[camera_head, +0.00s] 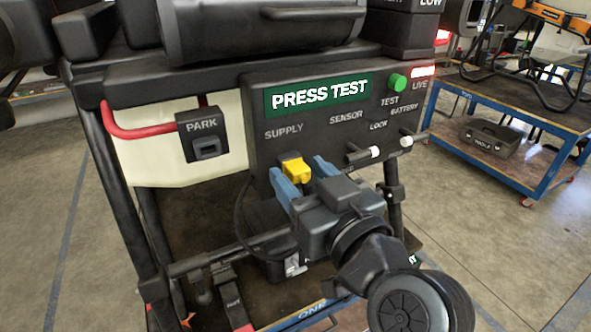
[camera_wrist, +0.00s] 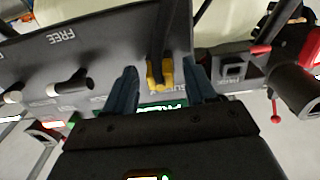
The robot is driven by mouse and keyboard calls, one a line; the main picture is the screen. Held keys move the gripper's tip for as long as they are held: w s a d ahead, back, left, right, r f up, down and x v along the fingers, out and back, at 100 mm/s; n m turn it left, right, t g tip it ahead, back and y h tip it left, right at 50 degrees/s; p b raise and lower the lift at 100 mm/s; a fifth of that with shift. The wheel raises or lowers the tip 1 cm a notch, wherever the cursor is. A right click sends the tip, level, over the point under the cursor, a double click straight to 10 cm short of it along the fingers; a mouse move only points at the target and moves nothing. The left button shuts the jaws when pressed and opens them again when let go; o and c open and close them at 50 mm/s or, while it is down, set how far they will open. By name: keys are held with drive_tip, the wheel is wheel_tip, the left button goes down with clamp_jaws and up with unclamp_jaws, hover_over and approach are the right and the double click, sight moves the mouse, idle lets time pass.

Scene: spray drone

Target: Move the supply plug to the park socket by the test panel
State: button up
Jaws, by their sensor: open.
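The yellow supply plug (camera_head: 297,171) sits at the panel under the SUPPLY label, and it also shows in the wrist view (camera_wrist: 153,74). My gripper (camera_head: 299,181) is open, with one blue finger on each side of the plug. In the wrist view a gap shows between the plug and each finger of my gripper (camera_wrist: 162,84). The black PARK socket (camera_head: 206,147) is on the pale tank to the left of the test panel (camera_head: 262,152). Its slot looks empty. It shows right of the fingers in the wrist view (camera_wrist: 236,68).
The panel bears a PRESS TEST sign (camera_head: 318,94), a green button (camera_head: 397,82) and a red LIVE lamp (camera_head: 424,71). Two white-tipped levers (camera_head: 362,154) stick out right of the plug. A red hose (camera_head: 140,132) runs by the PARK socket. A dark frame post (camera_head: 393,190) stands right of my gripper.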

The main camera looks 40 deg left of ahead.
drive_tip(key=shift+c, duration=0.4)
clamp_jaws()
drive_tip(key=shift+d, duration=0.15)
drive_tip(key=shift+v, duration=2.9)
drive_tip(key=shift+s, duration=0.1)
